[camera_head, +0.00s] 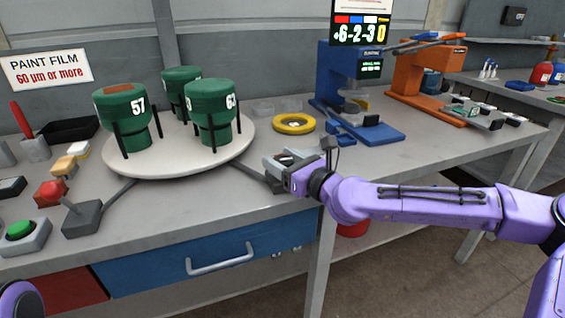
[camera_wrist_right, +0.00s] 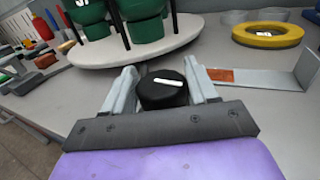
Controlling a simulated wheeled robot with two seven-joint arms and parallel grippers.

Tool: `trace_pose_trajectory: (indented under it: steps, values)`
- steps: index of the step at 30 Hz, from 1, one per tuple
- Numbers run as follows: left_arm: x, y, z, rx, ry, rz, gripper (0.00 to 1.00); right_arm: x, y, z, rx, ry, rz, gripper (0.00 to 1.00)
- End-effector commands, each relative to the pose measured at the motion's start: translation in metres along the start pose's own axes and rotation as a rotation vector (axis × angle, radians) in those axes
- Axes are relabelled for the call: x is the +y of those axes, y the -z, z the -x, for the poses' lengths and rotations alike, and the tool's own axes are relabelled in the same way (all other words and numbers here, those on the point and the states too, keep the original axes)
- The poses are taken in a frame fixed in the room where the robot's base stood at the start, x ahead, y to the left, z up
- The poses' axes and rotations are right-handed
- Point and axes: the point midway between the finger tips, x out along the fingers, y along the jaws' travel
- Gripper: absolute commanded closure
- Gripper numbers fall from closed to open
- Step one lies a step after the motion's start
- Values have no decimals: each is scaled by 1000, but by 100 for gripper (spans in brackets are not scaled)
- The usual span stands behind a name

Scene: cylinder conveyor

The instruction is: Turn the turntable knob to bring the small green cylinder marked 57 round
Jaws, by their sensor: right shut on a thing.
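The round pale turntable (camera_head: 185,162) stands on the bench at the left in the head view. It carries the green cylinder marked 57 (camera_head: 119,112) at its left, one marked 63 (camera_head: 210,110) at its right, and a third green cylinder (camera_head: 180,76) behind. The 57 cylinder has a brown patch on its top. My right gripper (camera_head: 285,162) is at the turntable's front right. In the wrist view it is shut on the black knob (camera_wrist_right: 163,92), which has a white line on top. My left gripper is out of view; only a bit of purple arm shows bottom left.
A yellow ring (camera_head: 294,123) lies right of the turntable. A blue press (camera_head: 345,90) and an orange one (camera_head: 425,80) stand further right. A blue drawer (camera_head: 210,258) is below the bench.

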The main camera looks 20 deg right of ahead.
Motion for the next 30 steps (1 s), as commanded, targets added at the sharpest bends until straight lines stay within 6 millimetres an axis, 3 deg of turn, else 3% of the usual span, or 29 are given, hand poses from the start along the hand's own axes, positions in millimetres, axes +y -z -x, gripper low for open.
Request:
trace_pose_trajectory:
  steps: [30]
  values:
    - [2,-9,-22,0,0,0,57,2,5,0,7,-159,-1,73]
